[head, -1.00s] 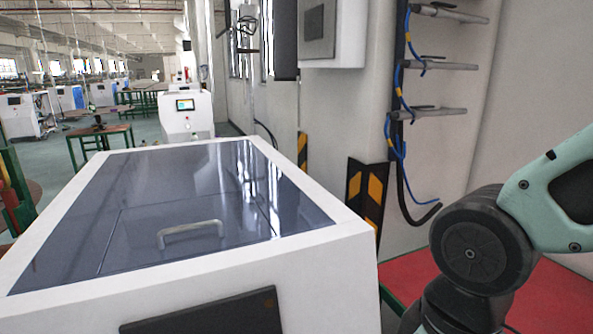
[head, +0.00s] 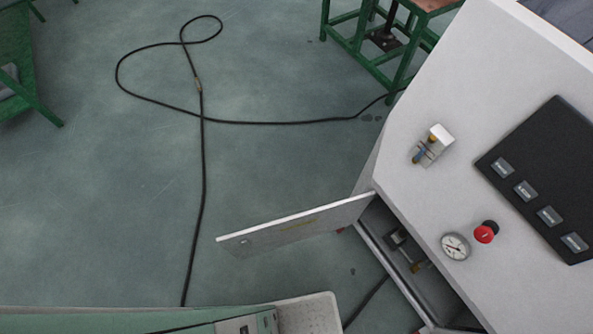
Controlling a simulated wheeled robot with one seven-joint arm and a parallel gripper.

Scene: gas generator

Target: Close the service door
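The service door (head: 295,227) is a light grey panel on the lower front of the white machine cabinet (head: 440,95). It stands wide open, swung out to the left from its hinge side near the cabinet's left corner. Behind it the opening (head: 425,270) shows dark, with some metal and brass fittings inside. My gripper is not in view.
A black cable (head: 203,150) loops over the green-grey floor left of the door. A green-framed table (head: 375,60) stands at the top. The cabinet front carries a gauge (head: 455,246), a red knob (head: 486,232) and a black panel (head: 545,180). Floor left of the door is mostly clear.

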